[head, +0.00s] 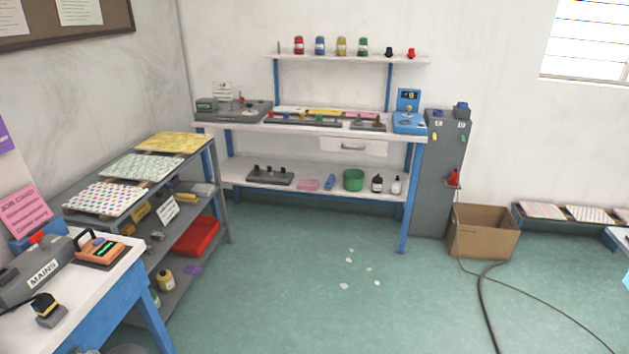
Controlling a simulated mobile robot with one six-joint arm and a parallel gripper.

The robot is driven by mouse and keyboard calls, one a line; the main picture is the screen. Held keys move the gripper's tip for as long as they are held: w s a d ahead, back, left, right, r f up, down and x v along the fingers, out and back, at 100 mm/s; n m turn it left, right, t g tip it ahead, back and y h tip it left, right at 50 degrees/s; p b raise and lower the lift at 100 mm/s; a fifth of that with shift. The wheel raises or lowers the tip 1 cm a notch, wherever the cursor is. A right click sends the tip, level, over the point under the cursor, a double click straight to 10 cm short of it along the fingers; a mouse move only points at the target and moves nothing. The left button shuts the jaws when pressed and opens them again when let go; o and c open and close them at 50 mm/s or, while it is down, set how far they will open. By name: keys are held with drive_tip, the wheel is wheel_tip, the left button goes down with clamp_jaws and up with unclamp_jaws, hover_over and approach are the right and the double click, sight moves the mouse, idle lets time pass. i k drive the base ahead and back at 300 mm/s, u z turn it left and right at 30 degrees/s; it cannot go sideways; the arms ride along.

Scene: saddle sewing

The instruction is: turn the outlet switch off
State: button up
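A grey box labelled MAINS (40,272) sits on the white bench at the left edge of the head view. In front of the box, a black and yellow plug-like piece (43,303) with a dark cable sits on a grey block. My gripper is not in view.
An orange device (98,246) stands beside the MAINS box. A grey shelf rack (224,200) adjoins this bench. A blue-legged workbench (405,215) stands at the back. A cardboard box (483,232) and a dark cable (482,300) lie right; the middle floor is mostly clear, with white scraps.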

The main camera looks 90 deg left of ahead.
sight(37, 237)
drive_tip(key=u, duration=1.65)
drive_tip(key=k, duration=0.1)
drive_tip(key=u, duration=3.1)
drive_tip(key=k, duration=0.9)
drive_tip(key=z, duration=0.15)
drive_tip(key=i, duration=0.9)
drive_tip(key=u, duration=0.1)
